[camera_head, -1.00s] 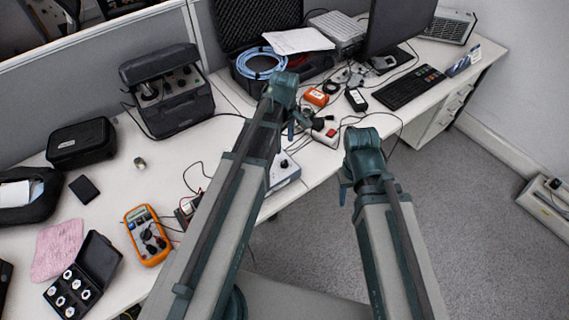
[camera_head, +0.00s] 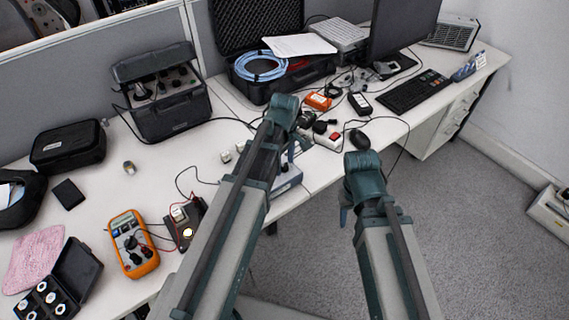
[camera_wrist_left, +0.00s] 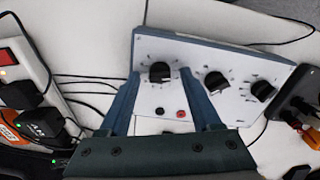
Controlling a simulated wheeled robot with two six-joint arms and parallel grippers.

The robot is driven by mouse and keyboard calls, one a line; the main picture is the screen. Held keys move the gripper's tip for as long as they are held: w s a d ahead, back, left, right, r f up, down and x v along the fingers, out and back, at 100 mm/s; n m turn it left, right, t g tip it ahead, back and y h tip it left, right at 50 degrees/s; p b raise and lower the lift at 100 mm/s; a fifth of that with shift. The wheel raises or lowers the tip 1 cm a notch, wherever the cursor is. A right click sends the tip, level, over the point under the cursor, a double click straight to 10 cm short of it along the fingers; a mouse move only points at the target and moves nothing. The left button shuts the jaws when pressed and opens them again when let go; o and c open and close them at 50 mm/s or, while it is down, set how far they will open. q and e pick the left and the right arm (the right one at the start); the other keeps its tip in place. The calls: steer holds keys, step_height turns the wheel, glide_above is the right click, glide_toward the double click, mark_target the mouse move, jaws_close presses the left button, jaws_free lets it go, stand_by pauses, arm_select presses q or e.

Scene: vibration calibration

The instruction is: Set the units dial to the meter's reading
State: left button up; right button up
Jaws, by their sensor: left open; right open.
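A pale box with several black dials (camera_wrist_left: 215,82) fills the middle of the left wrist view; red and black sockets show on its face. In the head view the box (camera_head: 287,178) is mostly hidden behind my left arm. My left gripper (camera_wrist_left: 165,88) is open, its two blue fingers on either side of the leftmost dial (camera_wrist_left: 160,72) in that view. I cannot tell whether they touch it, or which dial is units. An orange multimeter (camera_head: 128,262) lies at the left of the desk; its reading is too small to read. My right gripper (camera_head: 345,205) is open and empty over the floor.
A dark small box with a lit spot (camera_head: 188,232) is wired beside the multimeter. A power strip (camera_wrist_left: 22,72) with plugs and cables lies left of the dial box in the wrist view. A keyboard (camera_head: 413,90) and monitor stand at the right; a black case (camera_head: 160,98) at the back left.

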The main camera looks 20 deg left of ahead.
arm_select(q)
jaws_close()
steer(key=shift+m, duration=0.3)
steer(key=m, duration=0.8)
steer(key=shift+m, duration=0.3)
steer(key=m, duration=0.4)
steer(key=shift+m, duration=2.2)
